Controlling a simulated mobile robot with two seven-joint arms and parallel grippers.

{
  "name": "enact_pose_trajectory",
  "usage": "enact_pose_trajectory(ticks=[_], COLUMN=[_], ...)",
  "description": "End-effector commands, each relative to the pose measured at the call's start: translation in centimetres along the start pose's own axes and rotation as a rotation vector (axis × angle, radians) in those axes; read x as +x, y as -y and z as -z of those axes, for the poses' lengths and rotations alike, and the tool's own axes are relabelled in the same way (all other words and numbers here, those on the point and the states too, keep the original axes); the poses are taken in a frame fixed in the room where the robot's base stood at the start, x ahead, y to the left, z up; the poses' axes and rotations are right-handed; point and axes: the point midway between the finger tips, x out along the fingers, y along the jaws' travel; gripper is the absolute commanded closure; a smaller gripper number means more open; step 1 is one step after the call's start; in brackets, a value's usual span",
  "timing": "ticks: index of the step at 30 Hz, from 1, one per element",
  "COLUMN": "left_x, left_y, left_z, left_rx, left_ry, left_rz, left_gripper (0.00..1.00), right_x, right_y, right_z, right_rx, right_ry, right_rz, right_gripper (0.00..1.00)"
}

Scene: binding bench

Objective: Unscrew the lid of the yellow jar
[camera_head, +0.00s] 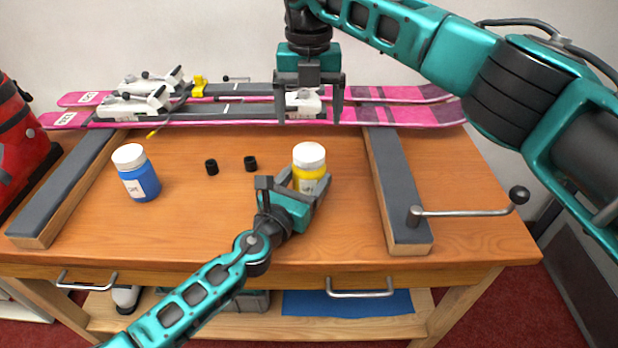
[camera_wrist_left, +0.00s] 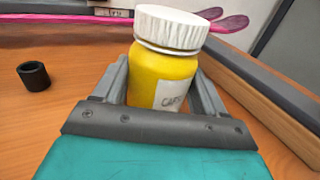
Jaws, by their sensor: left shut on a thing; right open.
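The yellow jar (camera_head: 308,180) stands upright on the wooden bench, right of the middle, with a white ribbed lid (camera_head: 309,156) on it. My left gripper (camera_head: 309,190) is shut on the jar's body, with one finger on each side. In the left wrist view the yellow jar (camera_wrist_left: 163,80) sits between the fingers, and its white lid (camera_wrist_left: 171,28) is on top, clear of them. My right gripper (camera_head: 309,112) is open and empty, pointing down above and behind the jar, in front of the skis in the picture.
A blue jar (camera_head: 137,180) with a white lid stands at the left. Two small black caps (camera_head: 211,167) lie between the jars. Pink skis (camera_head: 230,111) lie along the back. A grey-topped bar (camera_head: 396,190) with a metal crank (camera_head: 470,211) is to the right.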

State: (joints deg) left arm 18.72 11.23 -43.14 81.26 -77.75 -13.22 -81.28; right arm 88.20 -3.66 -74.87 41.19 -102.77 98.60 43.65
Motion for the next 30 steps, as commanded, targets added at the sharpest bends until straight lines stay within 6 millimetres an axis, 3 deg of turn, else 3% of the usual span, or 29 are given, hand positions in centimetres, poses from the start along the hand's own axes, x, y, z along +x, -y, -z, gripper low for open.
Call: enact_pose_trajectory(ticks=[2,13,16,30], left_x=[-0.02,-0.02,-0.02,-0.02], left_y=[-0.01,-0.01,-0.01,-0.01], left_z=[0.03,0.04,0.05,0.05], left_rx=[0.0,0.0,0.0,0.0], left_ry=[-0.001,-0.001,-0.001,-0.001], left_rz=[0.0,0.0,0.0,0.0], left_gripper=[0.63,0.98,1.0,1.0], right_x=[0.0,0.0,0.01,0.0], right_y=[0.0,-0.01,-0.05,-0.19], right_z=[0.0,0.0,0.03,0.07], right_rx=[0.0,0.021,0.093,0.926], right_ry=[0.0,0.0,-0.001,0.0], right_rz=[0.0,0.0,-0.001,-0.002], right_gripper=[0.12,0.12,0.12,0.12])
